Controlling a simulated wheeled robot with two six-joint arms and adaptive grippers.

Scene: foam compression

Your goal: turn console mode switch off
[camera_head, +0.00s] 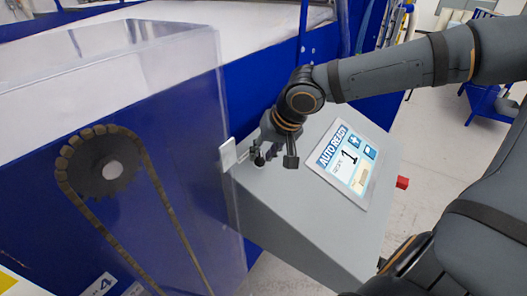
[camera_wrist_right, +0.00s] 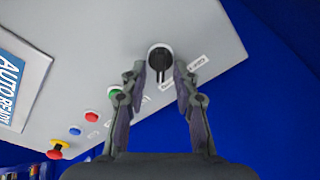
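The mode switch is a round black knob (camera_wrist_right: 159,59) on the grey console (camera_head: 292,215), beside small white labels in the right wrist view. Its raised grip bar points roughly down toward my gripper in that view. My right gripper (camera_wrist_right: 160,72) is open, with one fingertip on each side of the knob. A gap shows on both sides, and contact cannot be made out. In the head view my right gripper (camera_head: 273,156) is over the console's left part, largely hiding the knob. My left gripper is not in view.
The console screen (camera_head: 346,163) reads AUTO READY and 1. A green button (camera_wrist_right: 114,91), a red button (camera_wrist_right: 91,116), a blue button (camera_wrist_right: 74,131) and a red-yellow stop button (camera_wrist_right: 57,150) line the panel. A clear guard (camera_head: 135,185) over a chain drive stands left.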

